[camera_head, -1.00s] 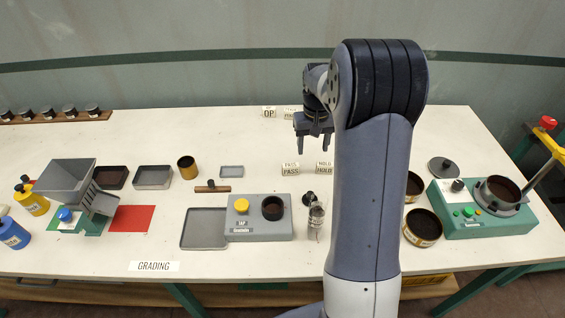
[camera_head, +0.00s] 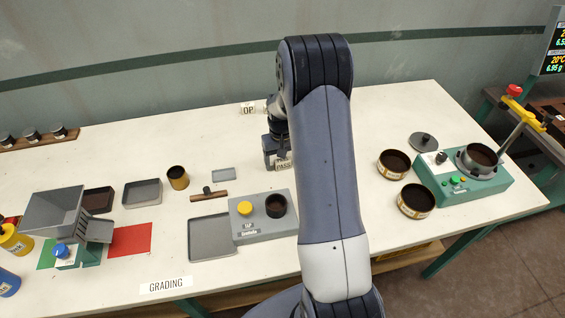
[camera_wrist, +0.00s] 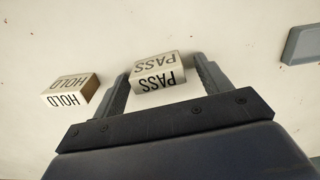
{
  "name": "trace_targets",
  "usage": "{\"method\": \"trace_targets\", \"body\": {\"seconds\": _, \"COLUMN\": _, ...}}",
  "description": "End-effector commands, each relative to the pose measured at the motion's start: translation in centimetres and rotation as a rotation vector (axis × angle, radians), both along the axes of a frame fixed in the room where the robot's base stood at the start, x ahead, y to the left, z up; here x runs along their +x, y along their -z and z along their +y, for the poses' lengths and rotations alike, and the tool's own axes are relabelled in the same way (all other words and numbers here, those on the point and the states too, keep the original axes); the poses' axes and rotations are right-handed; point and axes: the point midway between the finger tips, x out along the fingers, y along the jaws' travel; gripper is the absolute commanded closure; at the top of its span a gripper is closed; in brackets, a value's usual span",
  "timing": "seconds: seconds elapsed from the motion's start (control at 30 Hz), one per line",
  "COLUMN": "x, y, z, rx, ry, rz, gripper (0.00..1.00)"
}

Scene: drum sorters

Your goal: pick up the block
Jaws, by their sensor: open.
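My gripper (camera_head: 275,163) is open and low over the white table, pointing down. In the head view the PASS block (camera_head: 284,165) shows partly behind the gripper. I cannot tell whether either finger touches it. A similar block lettered HOLD (camera_wrist: 68,96) stands just outside the left finger; my arm hides it in the head view.
A block lettered OP (camera_head: 248,109) stands farther back. A grey machine with a yellow button (camera_head: 262,229) and a grey tray (camera_head: 211,238) lie in front. A small grey tray (camera_head: 223,174) is left of the gripper.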

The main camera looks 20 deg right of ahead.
Motion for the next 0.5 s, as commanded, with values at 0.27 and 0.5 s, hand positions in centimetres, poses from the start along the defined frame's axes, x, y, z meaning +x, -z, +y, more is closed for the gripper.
{"method": "trace_targets", "body": {"seconds": 0.27, "x": 0.02, "y": -0.03, "z": 0.00, "rx": 0.000, "ry": 0.000, "rz": -0.001, "gripper": 0.40}}
{"method": "trace_targets", "body": {"seconds": 0.5, "x": 0.02, "y": -0.05, "z": 0.00, "rx": 0.000, "ry": 0.000, "rz": -0.001, "gripper": 0.59}}
